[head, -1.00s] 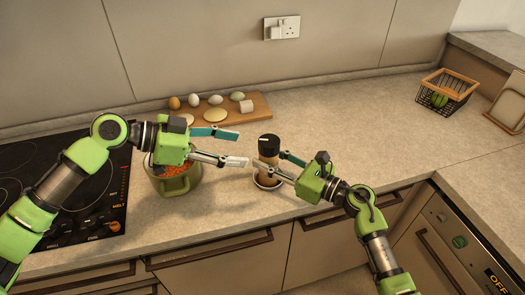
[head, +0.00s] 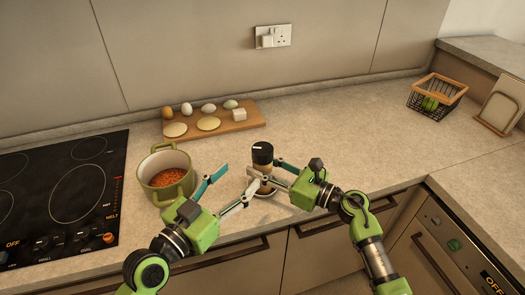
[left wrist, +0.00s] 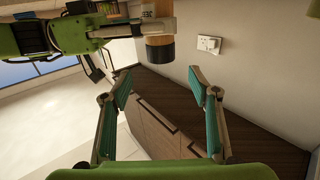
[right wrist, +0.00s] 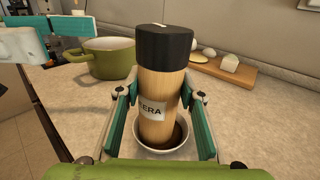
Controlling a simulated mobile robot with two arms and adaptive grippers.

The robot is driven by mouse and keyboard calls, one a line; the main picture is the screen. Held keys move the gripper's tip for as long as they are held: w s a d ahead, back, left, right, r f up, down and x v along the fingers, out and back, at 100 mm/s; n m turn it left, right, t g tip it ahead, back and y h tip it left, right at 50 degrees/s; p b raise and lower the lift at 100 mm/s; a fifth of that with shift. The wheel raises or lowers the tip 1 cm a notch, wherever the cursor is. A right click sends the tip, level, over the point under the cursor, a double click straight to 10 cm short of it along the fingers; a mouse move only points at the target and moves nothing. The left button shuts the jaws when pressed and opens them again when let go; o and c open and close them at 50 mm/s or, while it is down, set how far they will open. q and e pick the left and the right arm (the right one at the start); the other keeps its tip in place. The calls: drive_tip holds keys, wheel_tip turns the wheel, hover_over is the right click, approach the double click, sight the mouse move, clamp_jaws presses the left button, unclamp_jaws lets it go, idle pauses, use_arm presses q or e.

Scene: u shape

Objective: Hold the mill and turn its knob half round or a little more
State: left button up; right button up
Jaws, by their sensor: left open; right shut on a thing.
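The mill is a wooden cylinder (right wrist: 158,105) with a black knob (right wrist: 164,46) on top and a white label with dark letters. It is upright, its lower end over or in a small white bowl (right wrist: 148,153); I cannot tell whether it touches. In the head view the knob (head: 262,152) has a pale mark on it. My right gripper (head: 267,173) is shut on the mill's body, below the knob. My left gripper (head: 239,182) is open and empty, left of the mill and lower than the knob. The mill also shows at the top of the left wrist view (left wrist: 159,52).
A green pot (head: 186,165) with orange-red food stands left of my left gripper, beside the black hob (head: 75,185). A wooden board (head: 240,123) with eggs and other food lies behind. A wire basket (head: 438,97) is far right. The counter between is clear.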

sight(256, 158)
use_arm(q)
drive_tip(key=x, duration=1.1)
drive_tip(key=shift+w+d, duration=0.1)
drive_tip(key=shift+w, duration=0.25)
drive_tip(key=c, duration=1.1)
